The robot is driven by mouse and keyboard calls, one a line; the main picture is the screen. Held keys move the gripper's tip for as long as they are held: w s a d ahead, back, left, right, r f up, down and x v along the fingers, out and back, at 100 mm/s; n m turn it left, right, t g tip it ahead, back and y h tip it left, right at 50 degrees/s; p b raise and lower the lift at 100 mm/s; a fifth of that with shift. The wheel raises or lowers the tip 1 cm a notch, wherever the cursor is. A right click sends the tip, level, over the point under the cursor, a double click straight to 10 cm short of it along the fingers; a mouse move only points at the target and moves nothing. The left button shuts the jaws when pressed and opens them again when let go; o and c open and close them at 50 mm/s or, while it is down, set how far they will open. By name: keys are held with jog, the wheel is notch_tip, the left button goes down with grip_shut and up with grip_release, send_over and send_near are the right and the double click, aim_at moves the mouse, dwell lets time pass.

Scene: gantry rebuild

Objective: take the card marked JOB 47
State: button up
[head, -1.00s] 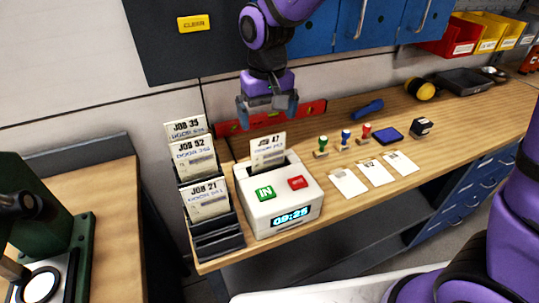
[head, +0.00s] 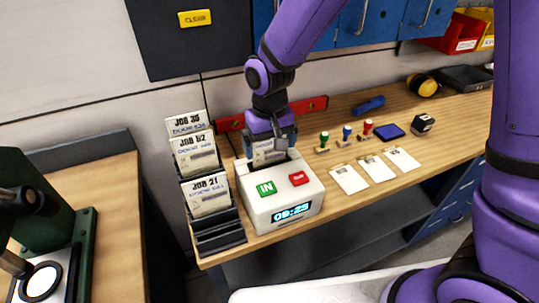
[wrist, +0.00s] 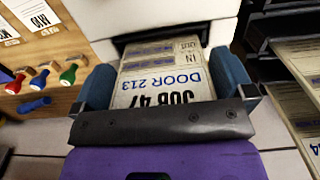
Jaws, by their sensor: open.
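The card marked JOB 47 (wrist: 160,80) stands in the slot of the white time clock (head: 284,205). In the head view only part of the card (head: 264,154) shows, behind my gripper. My gripper (head: 270,150) is open and lowered over the card. In the wrist view its two blue fingers (wrist: 165,85) stand on either side of the card, with the left finger near the left edge and the right finger near the right edge. I cannot tell whether either finger touches it. The card's text is upside down there.
A black rack (head: 218,240) left of the clock holds cards marked JOB 35, JOB 52 and JOB 21 (head: 206,194). Several stamps (head: 346,134), an ink pad (head: 390,131) and white cards (head: 375,168) lie to the right. A red level (head: 310,105) lies behind.

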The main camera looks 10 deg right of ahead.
jog(key=shift+c, duration=0.2)
jog(key=c, duration=0.6)
jog(key=shift+o, duration=0.2)
jog(key=shift+r, duration=0.1)
